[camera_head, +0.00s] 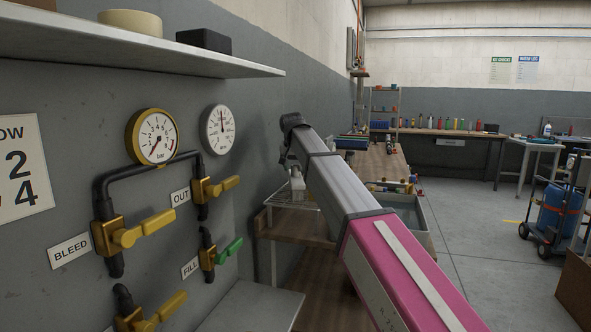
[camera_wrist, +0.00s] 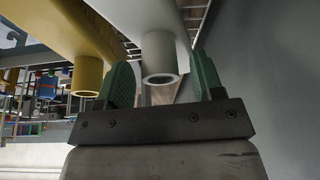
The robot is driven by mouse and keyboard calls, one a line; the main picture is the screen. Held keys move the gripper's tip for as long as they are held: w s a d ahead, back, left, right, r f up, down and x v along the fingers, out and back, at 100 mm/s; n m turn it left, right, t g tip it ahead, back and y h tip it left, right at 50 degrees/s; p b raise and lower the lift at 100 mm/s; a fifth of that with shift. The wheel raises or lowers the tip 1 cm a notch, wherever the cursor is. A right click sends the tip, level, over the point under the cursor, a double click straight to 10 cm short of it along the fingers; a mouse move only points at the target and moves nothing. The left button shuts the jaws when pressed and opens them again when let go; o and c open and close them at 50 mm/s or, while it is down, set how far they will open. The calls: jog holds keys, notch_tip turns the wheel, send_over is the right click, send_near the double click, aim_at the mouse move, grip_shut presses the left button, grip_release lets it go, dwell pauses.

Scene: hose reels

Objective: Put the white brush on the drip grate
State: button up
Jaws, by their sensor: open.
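In the wrist view, my gripper (camera_wrist: 163,70) is open, with one green finger on each side of a white tubular piece (camera_wrist: 160,52). This looks like the handle of the white brush; its hollow round end points toward the camera. I cannot tell whether the fingers touch it. A yellow tubular piece (camera_wrist: 87,72) lies just left of the left finger. In the head view, my arm reaches over the far bench end, and my gripper is mostly hidden behind it. A wire grate (camera_head: 288,204), possibly the drip grate, shows at that bench's left end.
The wall at left carries gauges (camera_head: 152,136) and valves (camera_head: 145,228) with yellow and green handles. A shelf (camera_head: 130,48) juts out above them. A grey basin (camera_head: 425,238) sits right of my arm. The floor (camera_head: 490,235) at right is open before a blue-cylinder cart (camera_head: 556,210).

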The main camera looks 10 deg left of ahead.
jog(key=v, duration=1.1)
